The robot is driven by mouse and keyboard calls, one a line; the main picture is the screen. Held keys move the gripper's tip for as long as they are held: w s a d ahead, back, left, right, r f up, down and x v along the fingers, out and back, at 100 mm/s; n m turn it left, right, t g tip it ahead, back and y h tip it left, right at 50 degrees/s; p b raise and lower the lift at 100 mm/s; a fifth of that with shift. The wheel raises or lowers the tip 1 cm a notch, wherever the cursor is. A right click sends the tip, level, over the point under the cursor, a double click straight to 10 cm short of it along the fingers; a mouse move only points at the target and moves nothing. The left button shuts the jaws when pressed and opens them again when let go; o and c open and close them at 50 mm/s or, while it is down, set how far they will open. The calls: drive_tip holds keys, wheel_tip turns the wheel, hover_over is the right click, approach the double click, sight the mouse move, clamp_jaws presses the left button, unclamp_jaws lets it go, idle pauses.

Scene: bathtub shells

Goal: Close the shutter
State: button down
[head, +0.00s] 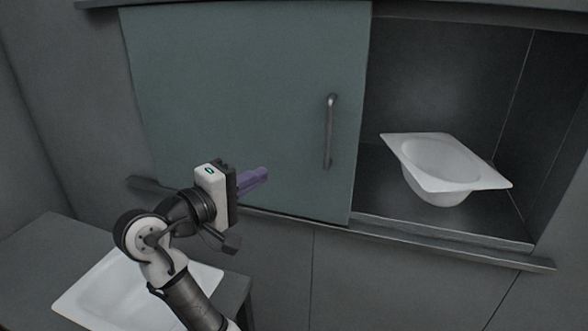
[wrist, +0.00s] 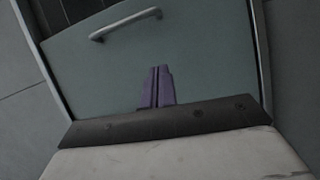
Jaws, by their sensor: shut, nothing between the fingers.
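The shutter (head: 240,90) is a grey-green sliding panel covering the left part of a wall recess; the right part of the recess stands open. Its vertical metal handle (head: 329,132) is near the panel's right edge. The panel (wrist: 200,60) and handle (wrist: 125,24) also show in the wrist view. My gripper (head: 262,174) has purple fingers, is shut and empty, and is in front of the panel's lower part, left of and below the handle. In the wrist view the fingers (wrist: 157,86) are together, apart from the handle. Whether they touch the panel I cannot tell.
A white bathtub shell (head: 445,165) sits in the open right part of the recess. Another white shell (head: 110,290) lies on a grey table (head: 40,255) at lower left, partly behind my arm. A ledge with rails (head: 450,245) runs below the panel.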

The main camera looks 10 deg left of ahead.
drive_tip(key=p, duration=0.2)
approach(309, 167)
drive_tip(key=w+r, duration=0.1)
drive_tip(key=w+d+r, duration=0.1)
drive_tip(key=w+r, duration=0.1)
drive_tip(key=shift+w+d+r, duration=0.35)
drive_tip(key=shift+r, duration=0.05)
drive_tip(key=d, duration=0.4)
drive_tip(key=shift+s+f, duration=0.3)
